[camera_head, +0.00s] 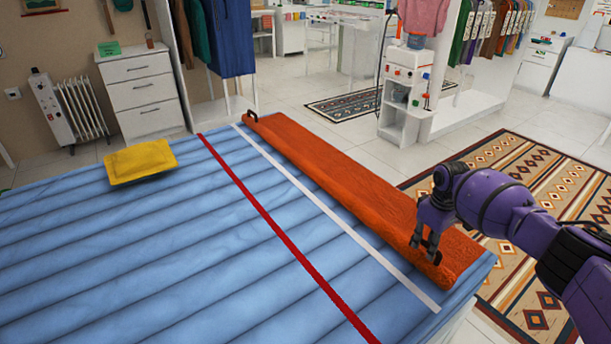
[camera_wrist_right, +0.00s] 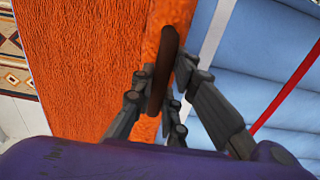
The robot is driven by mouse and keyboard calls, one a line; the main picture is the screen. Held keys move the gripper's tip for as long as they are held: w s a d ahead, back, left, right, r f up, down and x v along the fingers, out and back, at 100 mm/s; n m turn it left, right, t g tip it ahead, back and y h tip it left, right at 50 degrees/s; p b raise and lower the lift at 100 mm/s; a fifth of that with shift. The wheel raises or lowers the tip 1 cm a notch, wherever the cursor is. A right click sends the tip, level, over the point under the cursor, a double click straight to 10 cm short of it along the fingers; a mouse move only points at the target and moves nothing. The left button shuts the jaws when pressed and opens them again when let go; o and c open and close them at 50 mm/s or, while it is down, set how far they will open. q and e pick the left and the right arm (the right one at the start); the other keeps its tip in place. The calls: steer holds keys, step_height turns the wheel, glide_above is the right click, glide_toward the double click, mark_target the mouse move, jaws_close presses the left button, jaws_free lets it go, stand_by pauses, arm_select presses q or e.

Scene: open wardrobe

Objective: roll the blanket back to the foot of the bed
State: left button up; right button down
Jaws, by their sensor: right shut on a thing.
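The orange blanket (camera_head: 345,180) lies along the far right edge of the blue bed (camera_head: 190,235), its inner edge rounded like a roll. A dark handle (camera_head: 250,116) shows at its far end. My right gripper (camera_head: 425,250) is at the blanket's near end. In the right wrist view its fingers (camera_wrist_right: 165,95) are shut on a dark brown handle (camera_wrist_right: 160,85) at the orange blanket (camera_wrist_right: 85,60). A white stripe (camera_head: 330,215) runs beside the blanket and a red stripe (camera_head: 285,235) lies further left. My left gripper is not in view.
A yellow cushion (camera_head: 140,161) lies at the bed's left side. A white drawer unit (camera_head: 141,88) and a radiator (camera_head: 82,108) stand behind it. A patterned rug (camera_head: 540,170) covers the floor right of the bed. A white shelf stand (camera_head: 403,95) is beyond the blanket.

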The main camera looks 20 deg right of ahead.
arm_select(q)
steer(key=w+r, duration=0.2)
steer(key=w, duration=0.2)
arm_select(e)
steer(key=shift+d+f+b, duration=0.1)
steer(key=shift+d+b, duration=0.15)
steer(key=shift+b, duration=0.05)
steer(key=shift+w+d+f+b, duration=0.1)
steer(key=shift+w+d+b, duration=0.05)
steer(key=shift+d+b, duration=0.25)
steer(key=d+b, duration=0.2)
steer(key=w+d+b, duration=0.1)
steer(key=b, duration=0.1)
steer(key=shift+w+d+b, duration=0.2)
steer(key=shift+d+b, duration=0.15)
steer(key=shift+d, duration=0.05)
steer(key=shift+w+d+b, duration=0.35)
steer(key=shift+d+b, duration=0.55)
steer(key=shift+b, duration=0.3)
steer(key=shift+w+d+b, duration=0.1)
steer(key=shift+d+b, duration=0.25)
steer(key=shift+b, duration=0.05)
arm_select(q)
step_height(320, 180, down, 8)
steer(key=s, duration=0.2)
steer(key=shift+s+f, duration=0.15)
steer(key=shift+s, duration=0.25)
arm_select(e)
steer(key=shift+r, duration=0.2)
